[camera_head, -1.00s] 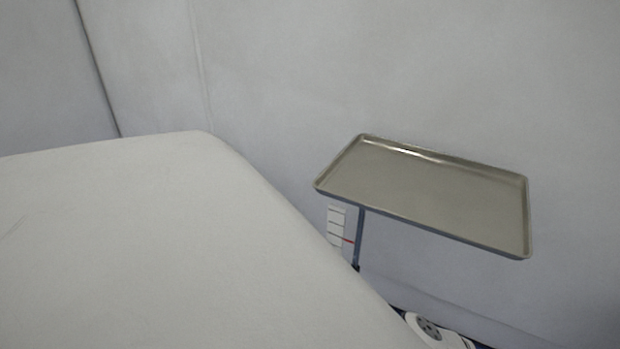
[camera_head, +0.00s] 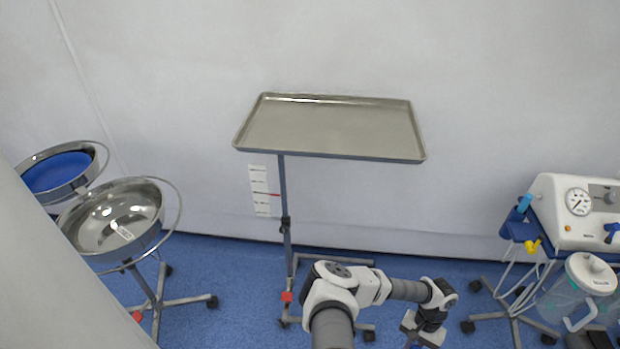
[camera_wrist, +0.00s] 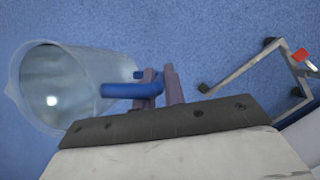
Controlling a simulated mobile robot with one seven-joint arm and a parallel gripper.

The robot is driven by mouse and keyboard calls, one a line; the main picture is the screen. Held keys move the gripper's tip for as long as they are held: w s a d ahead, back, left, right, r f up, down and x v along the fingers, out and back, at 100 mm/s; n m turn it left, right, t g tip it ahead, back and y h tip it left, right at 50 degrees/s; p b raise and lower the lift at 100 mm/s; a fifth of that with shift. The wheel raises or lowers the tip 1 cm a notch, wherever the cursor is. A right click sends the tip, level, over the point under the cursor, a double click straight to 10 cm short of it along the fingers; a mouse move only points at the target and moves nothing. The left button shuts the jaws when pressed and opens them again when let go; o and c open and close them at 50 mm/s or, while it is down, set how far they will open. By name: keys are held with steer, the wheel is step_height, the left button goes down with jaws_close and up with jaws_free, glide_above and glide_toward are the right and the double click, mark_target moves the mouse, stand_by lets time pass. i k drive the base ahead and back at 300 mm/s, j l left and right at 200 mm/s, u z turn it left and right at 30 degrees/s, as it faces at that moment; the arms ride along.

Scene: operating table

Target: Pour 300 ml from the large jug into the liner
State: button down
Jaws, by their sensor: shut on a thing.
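In the wrist view my gripper (camera_wrist: 160,85) is shut on the blue handle of a large translucent jug (camera_wrist: 22,85). The jug is at the left of that view, with its round mouth and spout visible and a bright glint inside. I cannot read a fill level. In the head view my arm's end is at the bottom edge, and the gripper and jug are out of frame. A steel bowl with a blue inside (camera_head: 58,172) stands at the far left. I cannot tell whether that blue is the liner.
A second steel bowl (camera_head: 112,222) stands in front, on a wheeled stand. An empty metal tray (camera_head: 335,130) on a post is in the middle. A suction machine (camera_head: 575,210) with a clear lidded canister (camera_head: 580,300) is at the right. Blue floor (camera_head: 230,265) is open between the stands.

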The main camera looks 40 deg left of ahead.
mark_target(53, 172)
steer(key=k+u, duration=0.1)
steer(key=k, duration=0.7)
steer(key=u, duration=1.6)
steer(key=i+j, duration=0.15)
steer(key=j, duration=0.15)
steer(key=i+j, duration=0.15)
steer(key=j, duration=0.15)
